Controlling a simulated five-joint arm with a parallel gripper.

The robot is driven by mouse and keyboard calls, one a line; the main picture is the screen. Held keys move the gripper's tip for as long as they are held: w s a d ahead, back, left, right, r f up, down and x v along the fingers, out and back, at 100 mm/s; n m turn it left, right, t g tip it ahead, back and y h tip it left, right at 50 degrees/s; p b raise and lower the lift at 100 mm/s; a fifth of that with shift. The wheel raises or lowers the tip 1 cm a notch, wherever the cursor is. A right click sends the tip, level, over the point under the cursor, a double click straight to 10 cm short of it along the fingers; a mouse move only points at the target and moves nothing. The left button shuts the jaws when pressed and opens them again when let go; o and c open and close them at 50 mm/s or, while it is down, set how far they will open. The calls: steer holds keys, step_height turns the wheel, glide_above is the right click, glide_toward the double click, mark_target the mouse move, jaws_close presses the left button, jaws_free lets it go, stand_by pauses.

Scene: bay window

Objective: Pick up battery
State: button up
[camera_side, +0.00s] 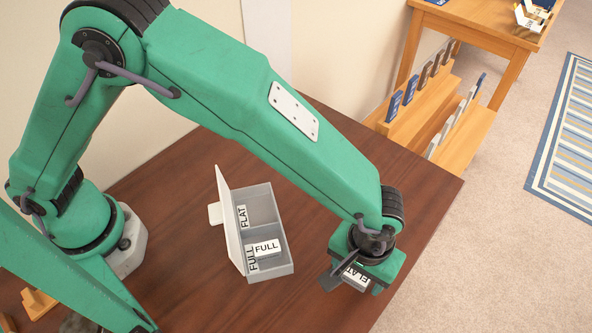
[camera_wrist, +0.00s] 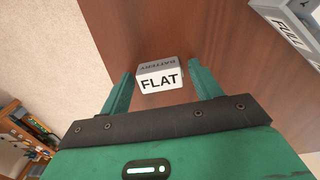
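A small battery with a grey top and a white face marked FLAT (camera_wrist: 161,79) lies on the brown table, between the fingers of my gripper (camera_wrist: 160,75) in the wrist view. The fingers are open, with a narrow gap to the battery on each side. In the side view my gripper (camera_side: 352,274) is low over the table's right part, and the battery (camera_side: 355,279) is partly hidden beneath it.
An open grey case (camera_side: 284,270) with compartments marked FLAT and FULL stands left of my gripper. A white battery marked FULL (camera_side: 267,247) lies in its FULL compartment; the FLAT one looks empty. The table (camera_side: 410,205) ends to the right. Wooden shelves (camera_side: 425,110) stand beyond.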

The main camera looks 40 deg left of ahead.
mark_target(357, 274)
steer(key=c, duration=0.8)
steer(key=shift+r, duration=5.05)
steer(key=shift+w, duration=0.1)
steer(key=w+a+r, duration=0.2)
steer(key=w+a, duration=0.3)
steer(key=a, duration=0.4)
steer(key=w+a+r, duration=0.2)
steer(key=w+a, duration=0.2)
steer(key=a, duration=0.6)
steer(key=w+a+r, duration=0.3)
steer(key=w+a, duration=0.2)
steer(key=a, duration=0.4)
steer(key=shift+m, duration=0.6)
steer(key=a, duration=0.4)
steer(key=s+a+r, duration=0.1)
steer(key=a, duration=0.8)
steer(key=shift+s+r, duration=0.2)
steer(key=shift+r, duration=0.2)
